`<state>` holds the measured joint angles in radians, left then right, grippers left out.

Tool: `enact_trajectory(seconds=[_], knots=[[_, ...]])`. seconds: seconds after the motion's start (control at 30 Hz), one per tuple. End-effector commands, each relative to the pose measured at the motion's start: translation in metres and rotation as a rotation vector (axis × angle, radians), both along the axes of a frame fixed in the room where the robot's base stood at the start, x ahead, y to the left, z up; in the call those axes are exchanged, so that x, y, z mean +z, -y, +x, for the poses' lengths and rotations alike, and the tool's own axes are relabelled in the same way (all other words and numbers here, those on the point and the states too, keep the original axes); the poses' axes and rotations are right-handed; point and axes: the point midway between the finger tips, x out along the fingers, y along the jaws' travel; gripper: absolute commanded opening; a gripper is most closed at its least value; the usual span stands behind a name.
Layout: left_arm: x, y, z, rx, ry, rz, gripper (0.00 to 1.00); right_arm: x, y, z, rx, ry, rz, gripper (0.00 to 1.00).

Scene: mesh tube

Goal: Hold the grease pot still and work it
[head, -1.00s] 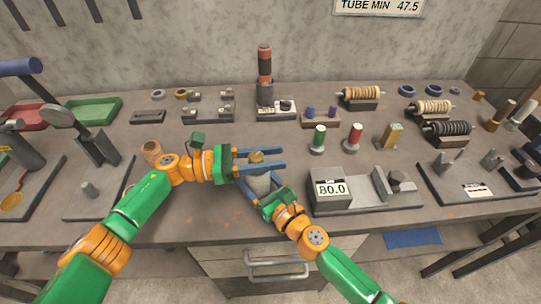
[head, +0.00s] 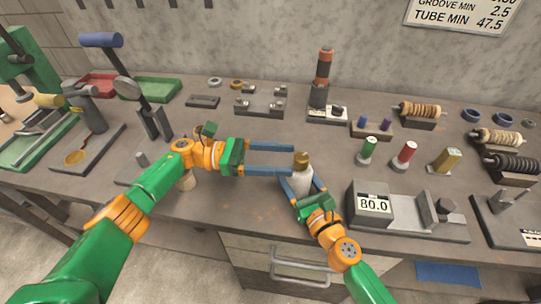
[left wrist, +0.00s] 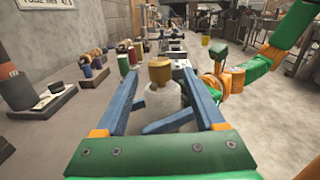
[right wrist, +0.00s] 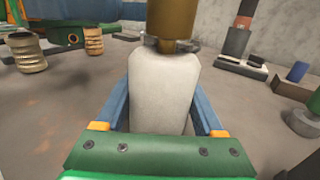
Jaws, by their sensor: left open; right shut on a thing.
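The grease pot (head: 302,182) is a pale, upright bottle-shaped pot with a brass cap (head: 302,161), standing near the bench's front edge. My right gripper (head: 300,191) is shut on its pale body from the front. The right wrist view shows the body (right wrist: 165,90) between the blue fingers, with the cap above cut off by the frame. My left gripper (head: 291,161) is open, coming from the left at cap height, its fingertips just left of the cap. In the left wrist view the cap (left wrist: 160,71) shows ahead, between the open fingers.
A grey fixture with an 80.0 display (head: 374,204) stands right of the pot. Green (head: 367,149) and red (head: 404,153) spools stand behind it. Bare bench lies behind the pot.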

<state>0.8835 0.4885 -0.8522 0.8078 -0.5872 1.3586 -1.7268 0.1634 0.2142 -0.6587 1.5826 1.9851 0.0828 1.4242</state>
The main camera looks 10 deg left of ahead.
Motion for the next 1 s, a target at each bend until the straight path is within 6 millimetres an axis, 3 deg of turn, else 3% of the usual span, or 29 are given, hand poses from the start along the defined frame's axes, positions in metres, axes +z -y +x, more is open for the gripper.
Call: enact_trajectory(seconds=[0.1,0.2,0.53,0.63,0.83,1.0], knots=[[-0.001,-0.026,-0.001,0.004,0.0,0.001,0.71,0.0,0.0,0.0,0.001,-0.001,0.001,0.0],[-0.001,-0.039,-0.002,0.002,0.0,0.0,0.71,0.0,0.0,0.0,0.001,-0.001,0.001,0.0],[-0.001,-0.044,-0.003,-0.001,0.002,0.001,0.71,0.0,0.0,0.0,0.0,-0.001,0.001,0.0],[-0.008,-0.044,0.0,0.012,0.044,0.071,0.71,0.0,0.0,0.0,0.0,0.0,0.0,0.0],[-0.053,-0.046,0.013,0.101,0.431,0.509,0.71,0.0,0.0,0.0,0.0,0.0,0.0,0.0],[-0.058,-0.037,0.003,0.165,0.837,0.699,0.71,0.0,0.0,0.0,0.0,-0.001,0.001,0.0]])
